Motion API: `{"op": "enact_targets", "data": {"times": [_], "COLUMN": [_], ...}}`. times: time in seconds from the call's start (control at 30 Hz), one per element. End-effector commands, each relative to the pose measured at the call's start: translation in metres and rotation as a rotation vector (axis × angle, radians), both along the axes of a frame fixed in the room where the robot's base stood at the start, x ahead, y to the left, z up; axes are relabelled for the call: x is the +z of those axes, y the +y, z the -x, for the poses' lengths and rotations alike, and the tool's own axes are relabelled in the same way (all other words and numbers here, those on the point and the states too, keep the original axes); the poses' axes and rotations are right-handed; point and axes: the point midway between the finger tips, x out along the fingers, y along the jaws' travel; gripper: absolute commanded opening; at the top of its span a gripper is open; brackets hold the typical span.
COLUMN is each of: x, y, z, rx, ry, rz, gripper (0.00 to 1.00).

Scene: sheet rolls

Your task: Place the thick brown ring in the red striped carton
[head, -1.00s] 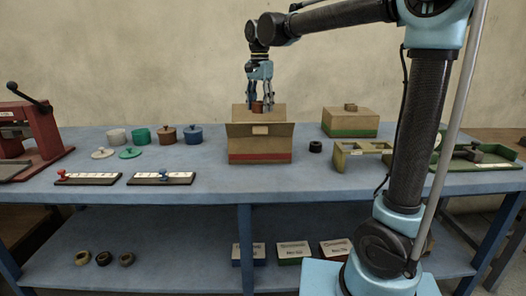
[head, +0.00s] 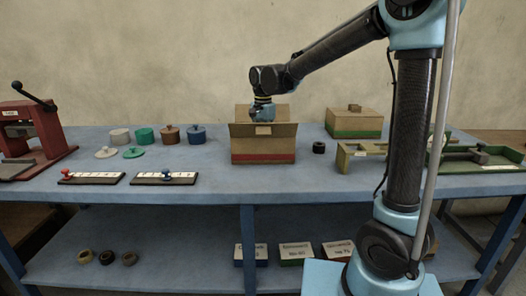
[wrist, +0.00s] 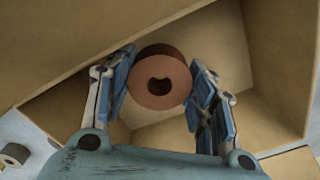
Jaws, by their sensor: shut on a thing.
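The red striped carton (head: 262,145) stands open on the bench, with a red band low on its front. My gripper (wrist: 163,62) reaches down into it, and the carton's front wall hides the fingers in the head view. In the wrist view the thick brown ring (wrist: 160,101) sits between the two blue fingers, which are shut on it. The carton's tan inner walls and floor (wrist: 255,125) show around the ring. I cannot tell whether the ring touches the floor.
A closed green-striped carton (head: 354,122) stands to the right, with a small black ring (head: 318,147) between the cartons. Several lidded pots (head: 170,135) and two label boards (head: 92,178) are on the left. The open carton's flaps surround my wrist.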

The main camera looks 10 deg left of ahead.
Motion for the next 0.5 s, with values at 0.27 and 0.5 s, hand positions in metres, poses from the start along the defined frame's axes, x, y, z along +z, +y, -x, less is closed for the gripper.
{"op": "enact_targets", "data": {"times": [0.27,0.5], "x": [-0.033,-0.037], "y": [0.0,-0.001], "z": [-0.001,0.0], "rx": [-0.001,-0.001], "ry": [0.0,0.0], "rz": [0.0,0.0], "gripper": [0.25,0.25]}}
